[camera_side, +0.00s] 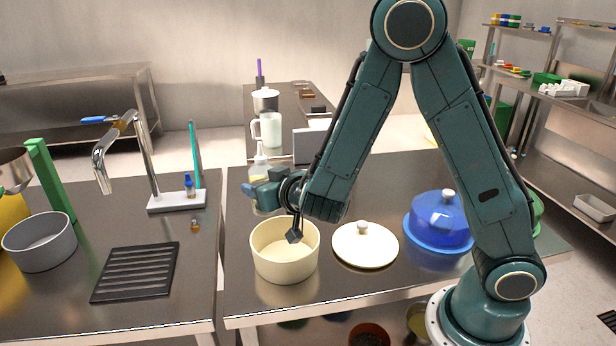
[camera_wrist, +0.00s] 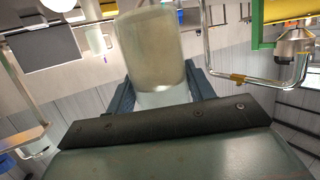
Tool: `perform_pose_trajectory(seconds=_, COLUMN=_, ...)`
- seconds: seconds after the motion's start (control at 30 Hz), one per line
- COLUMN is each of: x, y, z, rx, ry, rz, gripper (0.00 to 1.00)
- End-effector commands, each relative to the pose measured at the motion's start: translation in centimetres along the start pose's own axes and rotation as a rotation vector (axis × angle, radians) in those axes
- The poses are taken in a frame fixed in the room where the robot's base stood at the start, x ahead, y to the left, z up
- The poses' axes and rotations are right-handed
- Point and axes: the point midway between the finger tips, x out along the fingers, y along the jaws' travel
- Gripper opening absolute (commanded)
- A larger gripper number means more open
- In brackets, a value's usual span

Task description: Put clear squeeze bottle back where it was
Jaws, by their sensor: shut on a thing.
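The clear squeeze bottle (camera_side: 259,169) is upright in the side view, with a pale nozzle on top and something yellowish inside. It stands behind the cream pot, and its lower part is partly covered by my gripper (camera_side: 264,190). My gripper is shut around the bottle's body. In the wrist view the bottle (camera_wrist: 152,48) is large and cloudy between the two dark blue fingers of my gripper (camera_wrist: 161,88). I cannot tell whether its base touches the worktop.
A cream pot (camera_side: 285,263) stands in front of the gripper, with its lid (camera_side: 365,246) to the right. A blue dome (camera_side: 440,222) is further right. A faucet (camera_side: 150,165) stands left. A white jug (camera_side: 271,130) and a grey box (camera_side: 309,146) are behind. Worktop between lid and dome is narrow.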

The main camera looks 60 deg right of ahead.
Motion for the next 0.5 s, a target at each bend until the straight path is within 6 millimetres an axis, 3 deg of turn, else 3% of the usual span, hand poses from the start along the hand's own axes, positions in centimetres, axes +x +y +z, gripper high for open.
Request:
perform_pose_trajectory(seconds=0.27, x=0.7, y=0.3, z=0.3, rx=0.001, ry=0.001, rz=0.011, gripper=0.40)
perform_pose_trajectory(seconds=0.5, x=3.7, y=1.3, z=1.7, rx=0.009, ry=0.000, rz=0.031, gripper=0.40)
